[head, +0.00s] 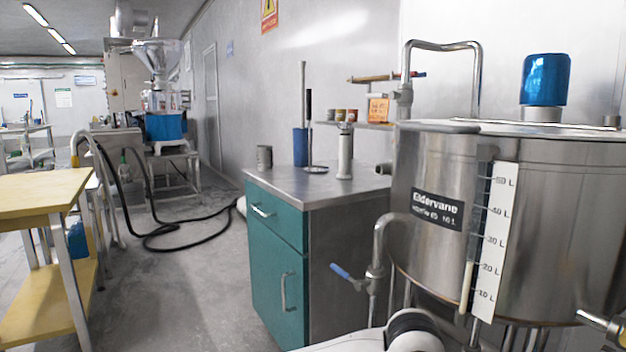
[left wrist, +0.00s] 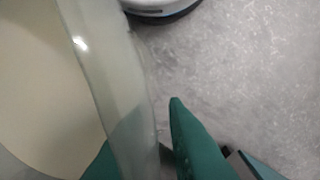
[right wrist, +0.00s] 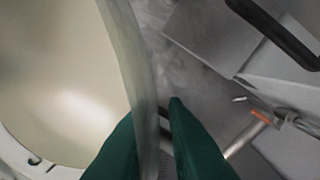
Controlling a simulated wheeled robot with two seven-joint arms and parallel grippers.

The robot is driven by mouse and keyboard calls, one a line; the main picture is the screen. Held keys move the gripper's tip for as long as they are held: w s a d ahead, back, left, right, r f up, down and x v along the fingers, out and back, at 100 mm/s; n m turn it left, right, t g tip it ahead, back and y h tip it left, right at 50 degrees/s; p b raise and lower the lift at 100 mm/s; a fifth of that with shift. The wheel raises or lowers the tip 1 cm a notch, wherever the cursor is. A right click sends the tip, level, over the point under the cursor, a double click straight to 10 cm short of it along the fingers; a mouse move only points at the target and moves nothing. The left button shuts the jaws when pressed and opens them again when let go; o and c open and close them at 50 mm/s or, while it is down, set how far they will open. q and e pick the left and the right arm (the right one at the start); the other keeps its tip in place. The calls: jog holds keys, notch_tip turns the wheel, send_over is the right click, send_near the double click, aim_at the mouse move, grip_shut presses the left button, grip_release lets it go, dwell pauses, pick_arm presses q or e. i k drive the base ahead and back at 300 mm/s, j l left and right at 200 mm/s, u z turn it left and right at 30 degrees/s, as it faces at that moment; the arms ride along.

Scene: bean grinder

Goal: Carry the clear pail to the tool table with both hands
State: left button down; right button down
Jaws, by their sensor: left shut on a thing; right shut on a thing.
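The clear pail (left wrist: 100,50) shows at the left of the left wrist view as a translucent curved wall around a pale cream interior. My left gripper (left wrist: 150,140) has its green fingers on either side of that wall, one partly hidden behind it. In the right wrist view the pail (right wrist: 130,60) fills the left side. My right gripper (right wrist: 151,118) is shut on its wall. The pail and both grippers are out of the head view. A teal cabinet with a steel top (head: 325,188), holding upright tools, stands mid-right; I cannot tell whether it is the tool table.
A large steel tank (head: 570,230) stands at the right, with a blue-handled tap (head: 347,277) sticking out low beside the cabinet. A yellow two-level table (head: 30,190) is at the left. A black hose (head: 165,240) lies on the floor behind. Grey floor (head: 190,300) between them is clear.

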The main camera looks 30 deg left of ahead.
aim_at(310, 185)
jog(key=i+j+z, duration=0.2)
jog(key=j, duration=1.05)
jog(key=i+j+z, duration=0.1)
jog(key=j+z, duration=0.15)
jog(key=j, duration=1)
jog(key=j+z, duration=0.2)
jog(key=j, duration=1.05)
jog(key=k+j+z, duration=0.25)
jog(key=j, duration=1)
jog(key=i, duration=0.1)
